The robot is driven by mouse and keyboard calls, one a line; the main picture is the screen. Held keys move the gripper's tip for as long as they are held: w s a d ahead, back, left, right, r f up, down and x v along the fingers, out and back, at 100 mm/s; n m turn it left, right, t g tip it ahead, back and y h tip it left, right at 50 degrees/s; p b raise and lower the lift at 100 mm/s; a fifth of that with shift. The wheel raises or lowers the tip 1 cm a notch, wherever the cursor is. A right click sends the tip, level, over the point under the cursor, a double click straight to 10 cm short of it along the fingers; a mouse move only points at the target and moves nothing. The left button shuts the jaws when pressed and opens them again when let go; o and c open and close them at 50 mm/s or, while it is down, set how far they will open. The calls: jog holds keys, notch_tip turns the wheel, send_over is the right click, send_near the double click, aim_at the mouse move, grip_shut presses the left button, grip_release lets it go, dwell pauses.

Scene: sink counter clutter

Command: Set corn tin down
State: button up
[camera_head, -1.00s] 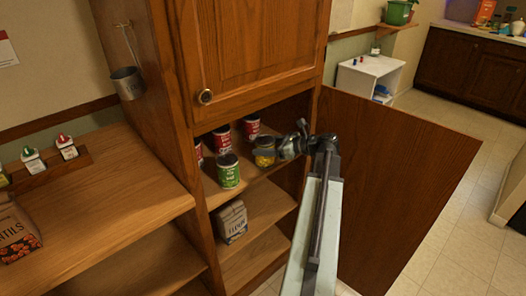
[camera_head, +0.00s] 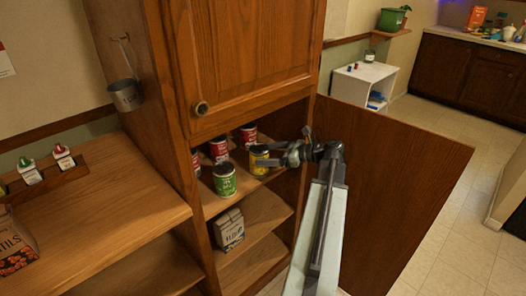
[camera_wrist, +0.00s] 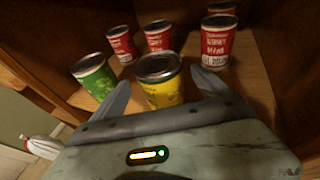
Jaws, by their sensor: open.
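The corn tin, yellow with a silver lid (camera_head: 259,163), stands upright on the cabinet's upper open shelf (camera_head: 238,190), right of the green tin. In the wrist view the yellow tin (camera_wrist: 162,80) stands between the two spread fingers of my gripper (camera_wrist: 168,100), with its lower part hidden by the gripper body. In the head view my gripper (camera_head: 285,158) reaches in from the right, beside the tin. The fingers are open, and I see gaps between them and the tin's sides.
A green tin (camera_head: 224,180) stands close left of the corn tin. Several red tins (camera_head: 218,148) stand behind. A flour bag (camera_head: 230,230) is on the shelf below. The open cabinet door (camera_head: 400,180) is right of my arm.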

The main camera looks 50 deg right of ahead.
jog(key=p+v, duration=0.1)
jog(key=v, duration=0.7)
jog(key=shift+p, duration=0.35)
